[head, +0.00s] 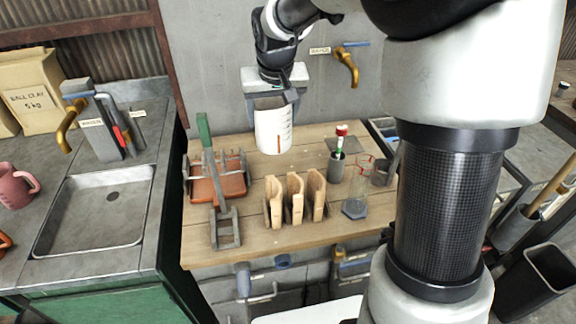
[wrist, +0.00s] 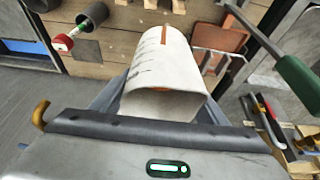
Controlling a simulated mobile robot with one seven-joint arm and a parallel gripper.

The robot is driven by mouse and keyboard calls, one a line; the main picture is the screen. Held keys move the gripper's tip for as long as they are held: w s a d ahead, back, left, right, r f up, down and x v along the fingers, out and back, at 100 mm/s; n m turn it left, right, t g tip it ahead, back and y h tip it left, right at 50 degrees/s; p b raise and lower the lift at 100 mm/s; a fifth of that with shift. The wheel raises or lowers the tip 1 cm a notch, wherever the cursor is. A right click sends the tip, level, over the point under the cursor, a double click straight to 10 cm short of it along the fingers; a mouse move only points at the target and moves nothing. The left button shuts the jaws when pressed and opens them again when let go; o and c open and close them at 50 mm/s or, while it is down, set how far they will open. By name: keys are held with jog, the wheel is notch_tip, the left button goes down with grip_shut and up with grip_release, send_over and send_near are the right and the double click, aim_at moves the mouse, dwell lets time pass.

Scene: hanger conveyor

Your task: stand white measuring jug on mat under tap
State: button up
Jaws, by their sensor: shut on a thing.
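The white measuring jug (head: 272,132), with dark graduation marks and an orange stripe, is held in the air above the back of the wooden bench. My gripper (head: 276,97) is shut on its upper part. In the wrist view the jug (wrist: 172,62) lies between the jaws, its open mouth nearest the camera. A brass tap (head: 347,68) sticks out of the grey wall, right of the gripper. A flat dark grey mat (head: 343,146) lies on the bench below that tap, partly hidden by a red-capped tube in a grey holder.
A second brass tap (head: 67,127) hangs over a metal sink (head: 95,212) at the left. A pink mug (head: 17,186) stands beside the sink.

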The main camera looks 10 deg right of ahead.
notch_tip(320, 180, down, 18)
jog(key=shift+w+r+b, duration=0.1)
jog(key=shift+b, duration=1.05)
jog(key=shift+f, duration=0.2)
jog(key=o, duration=1.6)
